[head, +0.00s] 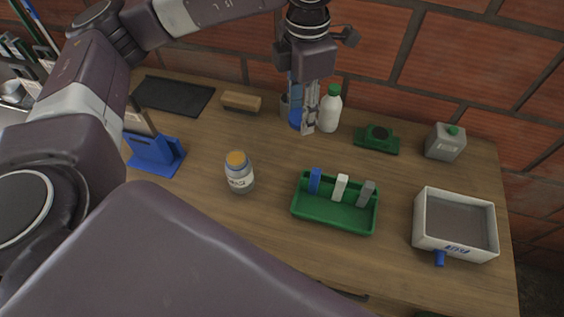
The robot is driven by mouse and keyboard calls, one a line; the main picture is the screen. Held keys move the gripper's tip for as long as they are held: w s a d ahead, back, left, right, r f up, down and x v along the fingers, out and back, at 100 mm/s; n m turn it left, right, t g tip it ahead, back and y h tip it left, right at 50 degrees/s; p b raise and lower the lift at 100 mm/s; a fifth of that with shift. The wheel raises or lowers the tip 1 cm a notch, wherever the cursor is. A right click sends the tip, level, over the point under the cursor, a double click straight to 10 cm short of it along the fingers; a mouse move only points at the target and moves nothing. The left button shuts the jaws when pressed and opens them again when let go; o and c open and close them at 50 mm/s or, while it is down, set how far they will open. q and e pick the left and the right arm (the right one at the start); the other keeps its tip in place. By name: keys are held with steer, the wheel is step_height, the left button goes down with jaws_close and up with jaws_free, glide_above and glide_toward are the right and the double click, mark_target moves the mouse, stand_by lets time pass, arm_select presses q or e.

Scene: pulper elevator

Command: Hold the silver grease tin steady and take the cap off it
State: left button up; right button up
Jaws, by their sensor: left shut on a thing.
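A small round silver-grey tin (240,180) with an orange-yellow top (236,159) and a pale label stands upright on the workbench, left of the middle. It looks like the grease tin, and no gripper touches it. My left gripper (308,118) points down at the back of the bench, up and to the right of the tin. It is shut on a blue thing (296,118), mostly hidden by the fingers, so I cannot tell what it is. My right gripper is out of view.
A green tray (335,219) with small upright pieces is right of the tin; a white box (425,244) is farther right. A white bottle (330,112), green device (377,139) and grey can (443,145) stand behind. A blue holder (155,158) is left.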

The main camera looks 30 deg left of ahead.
arm_select(q)
steer(key=n, duration=0.6)
steer(key=shift+w+a, duration=0.25)
steer(key=shift+w, duration=0.05)
steer(key=n, duration=0.6)
steer(key=shift+w+a, duration=0.25)
steer(key=shift+w, duration=0.05)
steer(key=n, duration=0.6)
steer(key=shift+w+a+f, duration=0.1)
steer(key=shift+w+a, duration=0.1)
steer(key=shift+a, duration=0.15)
steer(key=n, duration=0.6)
steer(key=p, duration=0.1)
glide_above(293, 166)
step_height(293, 166, down, 16)
steer(key=shift+s+r, duration=0.1)
step_height(293, 166, down, 4)
steer(key=shift+f+p, duration=0.1)
steer(key=shift+p, duration=0.3)
steer(key=shift+f, duration=0.15)
